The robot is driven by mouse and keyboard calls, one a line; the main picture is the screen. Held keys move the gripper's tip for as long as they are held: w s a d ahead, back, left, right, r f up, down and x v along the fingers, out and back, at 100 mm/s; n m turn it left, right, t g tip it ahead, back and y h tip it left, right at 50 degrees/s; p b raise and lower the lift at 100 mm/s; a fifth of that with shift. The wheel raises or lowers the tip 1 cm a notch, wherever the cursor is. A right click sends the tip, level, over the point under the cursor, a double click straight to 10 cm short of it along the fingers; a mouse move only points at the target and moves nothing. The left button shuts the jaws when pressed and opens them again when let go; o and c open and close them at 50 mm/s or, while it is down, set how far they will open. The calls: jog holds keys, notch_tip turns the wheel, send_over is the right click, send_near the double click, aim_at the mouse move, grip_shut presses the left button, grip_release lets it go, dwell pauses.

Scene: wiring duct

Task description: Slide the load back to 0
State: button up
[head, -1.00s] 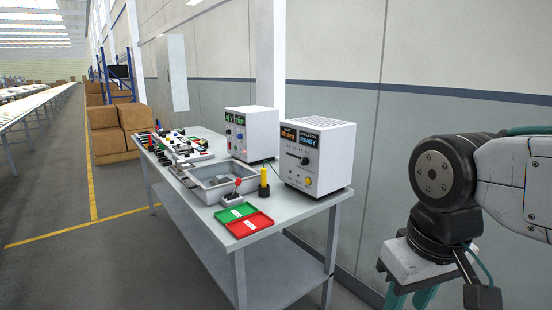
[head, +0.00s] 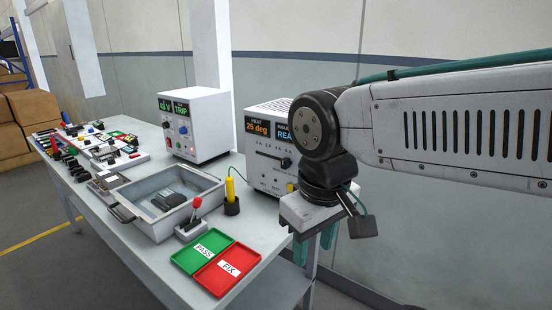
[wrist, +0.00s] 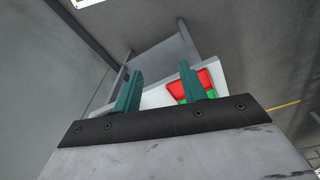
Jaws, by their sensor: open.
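A white tester box (head: 266,184) stands on the bench with displays reading HEAT 25 deg and a partly hidden one ending in "REA". I cannot read a load label or a 0. My gripper (wrist: 160,88) has its two teal fingers apart and empty. In the head view the gripper (head: 315,255) hangs pointing down, right of and nearer than the tester. My arm hides the tester's right side.
A power box (head: 193,125) reading TRIP stands further left. In front are a grey open bin (head: 160,222), a red-topped lever (head: 194,215), a yellow tool in a holder (head: 230,192), a green PASS tray (head: 203,250) and a red FIX tray (head: 229,269). Small parts crowd the bench's far end.

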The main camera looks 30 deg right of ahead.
jog(key=w+d+f+n+g+h, duration=0.1)
jog(key=w+d+n+g+h, duration=0.2)
jog(key=w+d+n+h, duration=0.45)
jog(key=n+t+h, duration=0.8)
jog(key=n+h, duration=0.1)
jog(key=n, duration=0.5)
send_near(282, 164)
jog(key=d, duration=0.2)
jog(key=x, duration=0.7)
jog(key=shift+w+d, duration=0.3)
jog(key=shift+c, duration=0.3)
grip_shut()
jog(key=shift+w, duration=0.1)
